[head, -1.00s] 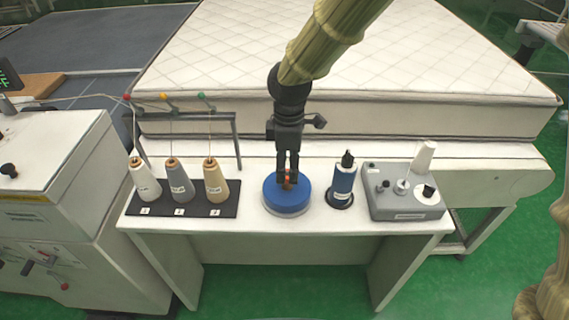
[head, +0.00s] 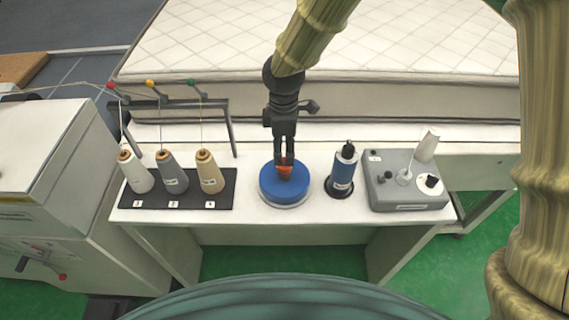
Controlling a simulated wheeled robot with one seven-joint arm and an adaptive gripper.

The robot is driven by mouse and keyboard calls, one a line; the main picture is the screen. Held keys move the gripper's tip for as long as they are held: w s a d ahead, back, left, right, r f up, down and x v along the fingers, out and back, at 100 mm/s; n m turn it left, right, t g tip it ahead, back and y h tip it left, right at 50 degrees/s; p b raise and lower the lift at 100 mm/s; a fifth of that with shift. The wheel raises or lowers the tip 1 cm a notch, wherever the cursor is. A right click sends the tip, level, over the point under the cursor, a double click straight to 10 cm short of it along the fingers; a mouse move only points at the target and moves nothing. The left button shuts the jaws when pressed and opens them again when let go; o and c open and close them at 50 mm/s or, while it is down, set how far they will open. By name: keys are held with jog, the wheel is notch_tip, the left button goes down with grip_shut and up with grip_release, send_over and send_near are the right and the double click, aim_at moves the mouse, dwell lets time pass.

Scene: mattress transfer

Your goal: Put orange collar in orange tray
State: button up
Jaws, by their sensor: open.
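A small orange piece, which looks like the orange collar (head: 286,173), is at the top of a round blue holder (head: 284,193) on the white table. My gripper (head: 284,162) points down directly above the holder. Its fingers are open, with the tips at the orange piece. I cannot tell whether the fingers touch it. The fingers partly hide the top of the piece. No orange tray shows in this view.
A black rack (head: 190,203) with several thread cones stands left of the holder. A blue spool (head: 343,172) stands close on the right, beside a grey device (head: 405,190). A mattress (head: 400,55) lies behind the table (head: 255,225).

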aim_at(284, 162)
jog(key=shift+s+f+p, duration=0.3)
jog(key=shift+f+p, duration=0.9)
jog(key=shift+f, duration=1.35)
jog(key=c, duration=1.1)
jog(key=shift+r, duration=0.1)
